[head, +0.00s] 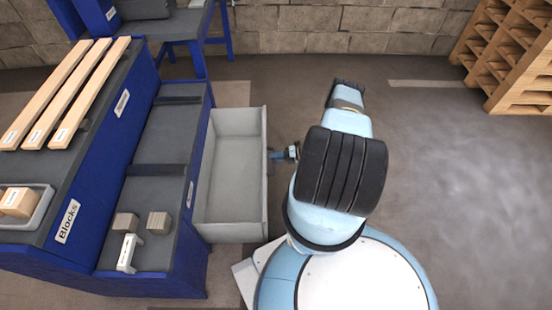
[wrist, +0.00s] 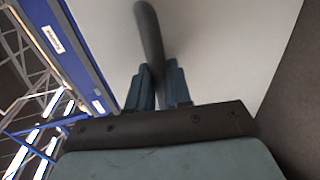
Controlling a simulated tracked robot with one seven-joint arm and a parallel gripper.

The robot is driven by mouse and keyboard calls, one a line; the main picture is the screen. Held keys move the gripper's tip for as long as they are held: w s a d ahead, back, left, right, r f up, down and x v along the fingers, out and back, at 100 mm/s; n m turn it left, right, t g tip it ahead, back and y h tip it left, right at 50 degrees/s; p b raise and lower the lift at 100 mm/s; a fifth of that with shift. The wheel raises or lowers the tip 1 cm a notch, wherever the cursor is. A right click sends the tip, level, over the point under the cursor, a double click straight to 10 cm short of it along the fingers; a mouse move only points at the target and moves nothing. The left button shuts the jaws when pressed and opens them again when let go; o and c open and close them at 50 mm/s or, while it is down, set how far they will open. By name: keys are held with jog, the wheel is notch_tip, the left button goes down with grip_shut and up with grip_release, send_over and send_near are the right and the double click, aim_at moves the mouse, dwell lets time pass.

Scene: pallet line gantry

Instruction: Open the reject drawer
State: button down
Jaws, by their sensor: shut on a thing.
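The reject drawer (head: 236,206) is a light grey open box pulled well out of the right side of the blue bench in the head view. Its inside is empty. In the wrist view its pale front panel (wrist: 225,50) fills the middle, with a dark bar handle (wrist: 149,35) standing out from it. My gripper (wrist: 163,85) is shut on the handle, one finger on each side of it. In the head view my gripper (head: 280,154) is at the drawer's outer front, and the handle there is mostly hidden by the fingers.
The blue bench (head: 150,235) with a grey top carries two small blocks (head: 158,222), a white bracket (head: 129,253) and wooden slats (head: 66,95). A wooden pallet stack (head: 515,60) stands at the back right. The floor right of my arm is clear.

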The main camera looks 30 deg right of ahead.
jog(key=shift+s+f, duration=0.4)
jog(key=shift+s, duration=0.1)
jog(key=c, duration=1.4)
grip_release()
jog(key=shift+o, duration=1.4)
jog(key=shift+w, duration=0.15)
jog(key=shift+w+r, duration=0.1)
jog(key=shift+r, duration=0.05)
jog(key=shift+d, duration=0.15)
jog(key=v, duration=1.3)
jog(key=shift+d, duration=0.3)
